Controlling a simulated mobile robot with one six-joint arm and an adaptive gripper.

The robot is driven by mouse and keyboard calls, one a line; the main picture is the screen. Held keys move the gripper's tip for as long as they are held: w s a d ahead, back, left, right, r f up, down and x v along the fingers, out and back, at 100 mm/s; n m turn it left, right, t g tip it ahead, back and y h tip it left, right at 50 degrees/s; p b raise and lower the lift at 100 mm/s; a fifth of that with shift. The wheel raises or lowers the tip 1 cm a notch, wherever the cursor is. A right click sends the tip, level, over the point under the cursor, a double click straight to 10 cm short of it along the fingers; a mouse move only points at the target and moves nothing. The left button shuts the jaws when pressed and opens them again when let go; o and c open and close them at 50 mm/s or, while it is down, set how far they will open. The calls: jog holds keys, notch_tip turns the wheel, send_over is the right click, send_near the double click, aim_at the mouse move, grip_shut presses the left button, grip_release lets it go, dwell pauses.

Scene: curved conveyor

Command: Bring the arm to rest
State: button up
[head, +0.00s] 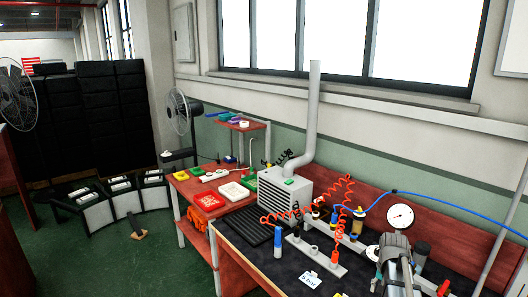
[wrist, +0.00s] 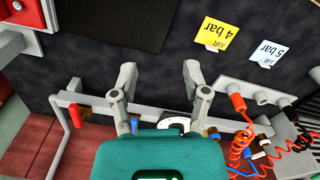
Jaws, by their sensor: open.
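My gripper (wrist: 159,72) shows in the wrist view with its two grey fingers spread apart. Nothing is between the fingertips. It is over a dark bench mat (wrist: 110,75), with a yellow "4 bar" card (wrist: 213,34) and a white "5 bar" card (wrist: 266,52) to its right. How far the fingers are above the mat is hard to tell. I cannot clearly make out the gripper in the head view.
Orange coiled hoses (head: 335,205) and a pressure gauge (head: 400,217) stand on the bench. A grey vented box (head: 285,190) with a pipe stands behind. A red table (head: 180,180) holds trays. A curved conveyor (head: 128,203) is at left, beside open green floor (head: 70,255).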

jog(key=s+a+f+n+b, duration=0.2)
jog(key=s+a, duration=0.3)
jog(key=a, duration=0.6)
jog(key=s+a+f+n+b, duration=0.2)
jog(key=s+a+n, duration=0.2)
jog(key=a, duration=0.7)
jog(key=shift+s+f, duration=0.25)
jog(key=shift+s, duration=0.2)
